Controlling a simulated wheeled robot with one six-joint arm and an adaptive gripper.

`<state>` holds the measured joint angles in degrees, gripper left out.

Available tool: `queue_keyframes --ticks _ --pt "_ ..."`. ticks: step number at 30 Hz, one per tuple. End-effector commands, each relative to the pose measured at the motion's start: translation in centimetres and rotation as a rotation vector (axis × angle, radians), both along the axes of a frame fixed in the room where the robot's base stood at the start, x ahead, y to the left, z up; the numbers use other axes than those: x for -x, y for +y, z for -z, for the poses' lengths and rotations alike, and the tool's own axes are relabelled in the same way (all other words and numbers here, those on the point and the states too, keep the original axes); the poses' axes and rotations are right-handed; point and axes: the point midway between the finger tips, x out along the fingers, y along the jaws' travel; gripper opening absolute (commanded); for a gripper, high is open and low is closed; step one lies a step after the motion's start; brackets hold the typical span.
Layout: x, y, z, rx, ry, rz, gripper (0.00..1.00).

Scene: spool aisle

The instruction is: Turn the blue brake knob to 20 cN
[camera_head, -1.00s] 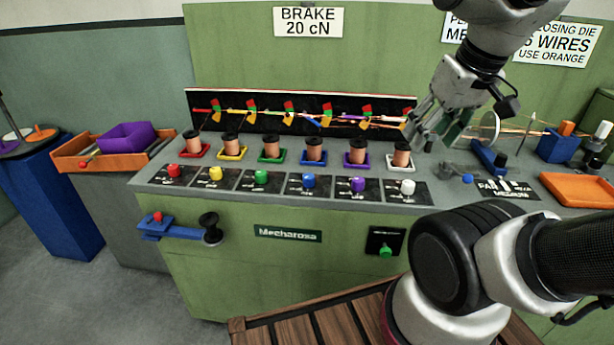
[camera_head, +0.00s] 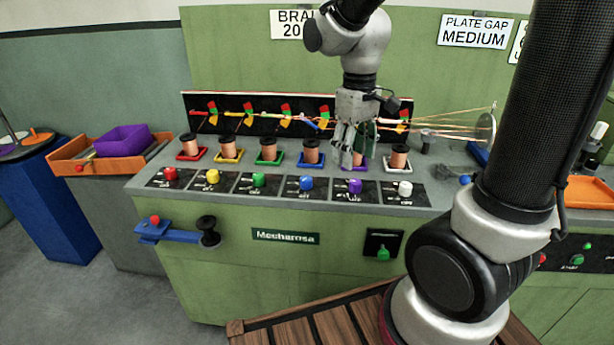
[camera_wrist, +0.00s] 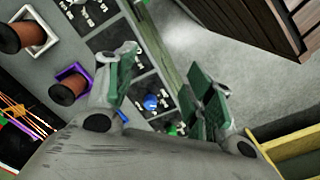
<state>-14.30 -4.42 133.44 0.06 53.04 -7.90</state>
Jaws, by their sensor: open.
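The blue brake knob (camera_head: 306,183) stands on its dark dial plate on the grey bench, fourth from the left in the row of knobs. In the wrist view the blue knob (camera_wrist: 150,102) shows between the two spread fingers, some way beyond them. My gripper (camera_head: 348,160) is open and empty, pointing down above the bench by the purple spool place, to the right of and behind the blue knob. The green-padded fingers (camera_wrist: 160,92) touch nothing that I can see. The dial's marks are too small to read.
A purple knob (camera_head: 355,187) and a green knob (camera_head: 258,181) flank the blue one. Copper spools, such as the blue tray's spool (camera_head: 311,152), stand behind the knobs. The "BRAKE 20 cN" sign (camera_head: 290,24) is partly hidden by my arm. Wires run behind the gripper.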

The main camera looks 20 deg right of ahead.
Motion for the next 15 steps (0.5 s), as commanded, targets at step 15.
queue_keyframes --ticks 15 --pt "-12.5 6.9 5.7 -0.020 -0.031 -0.674 0.53"
